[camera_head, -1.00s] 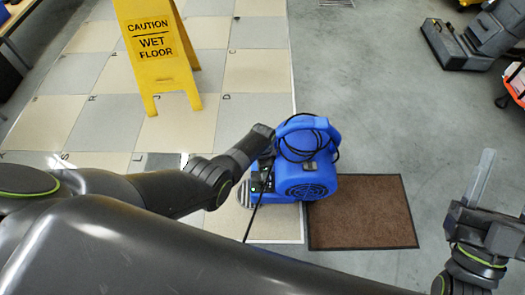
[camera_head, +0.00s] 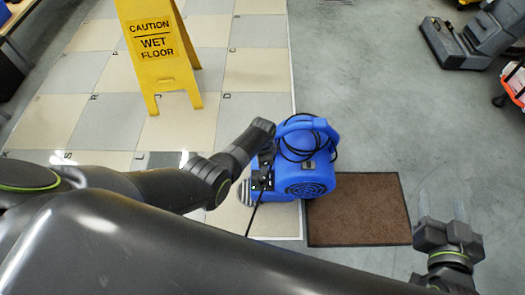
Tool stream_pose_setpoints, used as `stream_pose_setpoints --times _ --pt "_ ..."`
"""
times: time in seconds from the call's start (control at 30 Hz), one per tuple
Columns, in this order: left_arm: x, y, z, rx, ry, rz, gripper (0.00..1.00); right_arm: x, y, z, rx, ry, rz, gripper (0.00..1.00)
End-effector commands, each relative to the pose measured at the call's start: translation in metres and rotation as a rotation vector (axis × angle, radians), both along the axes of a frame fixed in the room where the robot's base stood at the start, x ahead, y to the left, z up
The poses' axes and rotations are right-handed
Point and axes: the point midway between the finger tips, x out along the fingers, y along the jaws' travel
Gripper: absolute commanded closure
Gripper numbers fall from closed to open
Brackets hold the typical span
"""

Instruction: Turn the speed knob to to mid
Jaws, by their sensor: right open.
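A blue floor blower (camera_head: 309,171) with a black cord coiled on its handle stands at the edge of the tiled floor, right of centre. Its dark control panel (camera_head: 264,178) is on the left side. The speed knob cannot be made out, as the panel is small and partly behind my left arm. My left arm reaches from the left, with its wrist at the blower's panel side. My right gripper (camera_head: 441,208) is open and empty at the lower right, apart from the blower.
A brown mat (camera_head: 358,209) lies right of the blower. A yellow wet-floor sign (camera_head: 160,55) stands on the tiles at upper left. A grey machine (camera_head: 470,40) is at upper right. Bare grey floor (camera_head: 365,110) lies between the blower and that machine.

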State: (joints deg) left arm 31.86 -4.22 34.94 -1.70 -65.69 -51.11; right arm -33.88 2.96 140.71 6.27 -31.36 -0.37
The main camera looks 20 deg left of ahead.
Motion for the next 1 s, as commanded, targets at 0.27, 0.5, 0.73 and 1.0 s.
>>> stream_pose_setpoints --times 0.27,0.5,0.73,1.0 --pt "0.0 0.0 0.012 0.0 0.0 0.0 0.48 -0.025 0.006 -0.044 0.063 0.265 0.014 0.43" --pt "0.0 0.0 0.021 0.0 -0.001 0.0 0.48 -0.055 0.015 -0.077 0.117 0.493 0.034 0.43" --pt "0.0 0.0 0.029 0.0 0.0 0.0 0.48 -0.091 0.025 -0.101 0.167 0.707 0.059 0.43" --pt "0.0 0.0 0.054 0.0 0.0 0.0 0.48 -0.125 0.029 -0.128 0.198 0.929 0.062 0.43"
